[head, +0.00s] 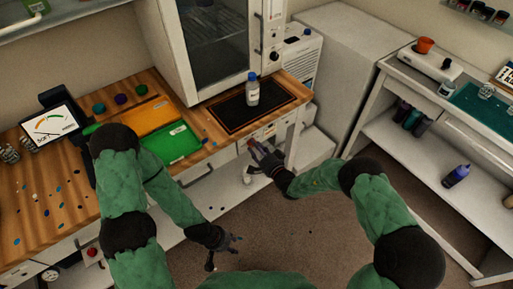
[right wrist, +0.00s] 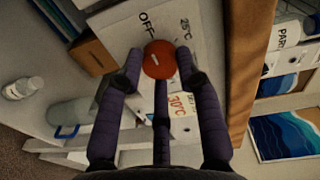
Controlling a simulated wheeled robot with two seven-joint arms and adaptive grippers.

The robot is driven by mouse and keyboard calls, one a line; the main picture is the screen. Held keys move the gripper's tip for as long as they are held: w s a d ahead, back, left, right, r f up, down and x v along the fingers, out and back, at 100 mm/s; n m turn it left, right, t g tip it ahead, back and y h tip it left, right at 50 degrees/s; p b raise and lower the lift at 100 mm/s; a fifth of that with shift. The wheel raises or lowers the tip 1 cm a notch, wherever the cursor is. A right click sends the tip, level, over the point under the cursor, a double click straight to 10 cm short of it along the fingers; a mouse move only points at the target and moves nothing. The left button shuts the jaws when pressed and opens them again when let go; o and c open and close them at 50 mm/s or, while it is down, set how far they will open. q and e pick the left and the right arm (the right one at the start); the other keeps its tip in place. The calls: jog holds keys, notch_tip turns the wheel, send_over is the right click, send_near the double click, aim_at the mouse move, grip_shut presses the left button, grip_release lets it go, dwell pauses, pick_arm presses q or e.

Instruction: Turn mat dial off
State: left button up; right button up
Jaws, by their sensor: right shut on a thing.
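The red mat dial (right wrist: 159,58) sits on a pale panel in the right wrist view, with a small white mark on its face. "OFF", "25°C" and "30°C" are printed around it; I cannot tell which one the mark points at. My right gripper (right wrist: 160,75) is shut on the dial, its purple fingers around it. In the head view my right gripper (head: 258,148) is at the workbench front, below the black mat (head: 230,118), and hides the dial. My left gripper (head: 226,252) is open and empty, low in front of the bench.
A white bottle with a blue cap (head: 252,92) stands on the mat. Green (head: 170,145) and orange trays lie to its left. A white cabinet with a glass door (head: 220,50) stands behind. The floor between bench and right-hand shelf (head: 420,140) is clear.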

jog(key=shift+s+a, duration=0.15)
jog(key=shift+a, duration=0.1)
jog(key=o, duration=1.1)
jog(key=shift+a, duration=0.1)
jog(key=shift+o, duration=0.2)
jog(key=v, duration=1.2)
